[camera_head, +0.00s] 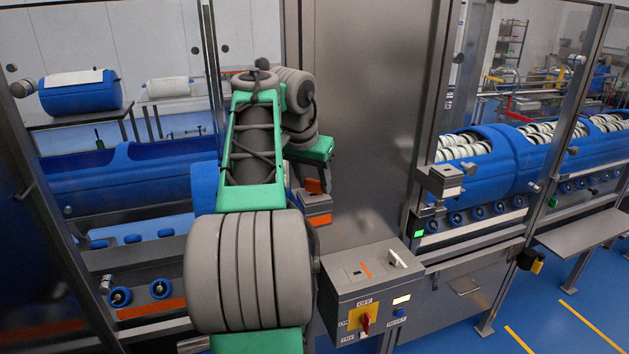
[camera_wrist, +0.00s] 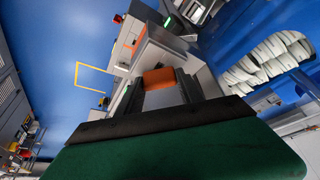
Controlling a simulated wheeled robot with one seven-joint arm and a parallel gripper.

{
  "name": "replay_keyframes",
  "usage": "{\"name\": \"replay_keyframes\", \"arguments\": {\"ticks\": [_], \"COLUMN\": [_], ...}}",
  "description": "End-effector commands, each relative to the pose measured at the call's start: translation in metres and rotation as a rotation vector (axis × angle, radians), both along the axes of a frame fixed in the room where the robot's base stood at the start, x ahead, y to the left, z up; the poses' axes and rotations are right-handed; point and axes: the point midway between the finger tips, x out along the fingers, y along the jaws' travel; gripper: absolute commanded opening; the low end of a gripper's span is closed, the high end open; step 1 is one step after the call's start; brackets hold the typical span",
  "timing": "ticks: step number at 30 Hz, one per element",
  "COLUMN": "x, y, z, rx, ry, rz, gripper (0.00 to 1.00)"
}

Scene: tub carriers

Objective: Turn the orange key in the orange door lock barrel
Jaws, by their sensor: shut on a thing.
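In the wrist view the orange key (camera_wrist: 158,78) lies between the fingertips of my gripper (camera_wrist: 161,94). The gripper is shut on it. The lock barrel itself is hidden behind the key and fingers, so I cannot tell the key's depth or turn angle.
A grey control box (camera_head: 372,285) with a red switch (camera_head: 366,323) on a yellow plate stands just right of my arm. A second grey housing (camera_head: 440,181) sits further right, by a green light (camera_head: 419,233). Blue tubs (camera_head: 480,165) lie behind the right-hand glazing.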

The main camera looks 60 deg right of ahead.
Motion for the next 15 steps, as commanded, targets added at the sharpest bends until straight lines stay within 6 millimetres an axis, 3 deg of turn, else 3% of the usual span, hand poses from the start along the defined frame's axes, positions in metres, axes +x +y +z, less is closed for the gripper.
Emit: {"name": "replay_keyframes", "arguments": {"ticks": [7, 15], "x": [0.0001, -0.0007], "y": [0.0001, -0.0006], "z": [-0.0001, -0.0033], "rx": [0.000, -0.001], "ry": [0.000, -0.001], "rz": [0.000, 0.063], "gripper": [0.00, 0.00]}}
